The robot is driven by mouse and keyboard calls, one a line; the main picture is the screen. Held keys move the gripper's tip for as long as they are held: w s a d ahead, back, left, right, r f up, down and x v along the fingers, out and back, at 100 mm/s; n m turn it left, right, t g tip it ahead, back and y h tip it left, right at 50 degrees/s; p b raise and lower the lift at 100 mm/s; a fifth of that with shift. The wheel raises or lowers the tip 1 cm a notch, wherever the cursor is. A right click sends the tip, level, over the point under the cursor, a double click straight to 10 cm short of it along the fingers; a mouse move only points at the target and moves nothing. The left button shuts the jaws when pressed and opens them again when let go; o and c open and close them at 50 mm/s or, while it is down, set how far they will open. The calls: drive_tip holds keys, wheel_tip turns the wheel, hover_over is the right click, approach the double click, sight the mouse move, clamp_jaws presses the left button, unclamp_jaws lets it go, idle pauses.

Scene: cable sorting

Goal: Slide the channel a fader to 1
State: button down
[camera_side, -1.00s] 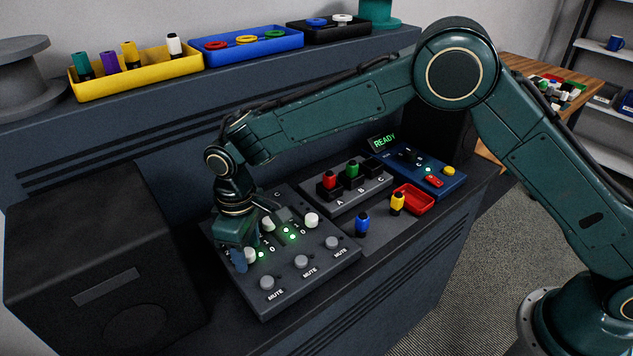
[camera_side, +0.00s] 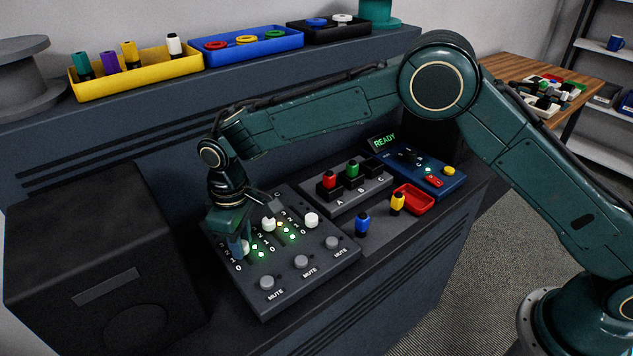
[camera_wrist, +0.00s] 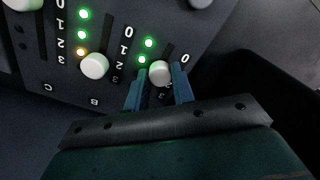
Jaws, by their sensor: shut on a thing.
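The channel A fader has a white knob (camera_wrist: 160,73), partly visible between the fingers in the side view (camera_side: 244,246). It is the leftmost fader of the dark mixer panel (camera_side: 322,262) there. My gripper (camera_wrist: 159,88) is shut on this knob, with one blue finger on each side. It also shows low over the panel in the side view (camera_side: 240,245). Two green lights (camera_wrist: 142,59) are lit beside this fader.
The channel B fader knob (camera_wrist: 95,65) stands close beside my gripper, with two green lights and an amber one. The channel C knob (camera_side: 311,220) is farther right. Grey mute buttons (camera_side: 267,283) line the panel's front. A black box (camera_side: 90,265) stands at left.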

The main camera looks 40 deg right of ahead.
drive_tip(key=c, duration=1.2)
unclamp_jaws()
drive_tip(key=shift+o, duration=0.2)
drive_tip(key=shift+r, duration=0.1)
wheel_tip(320, 180, up, 14)
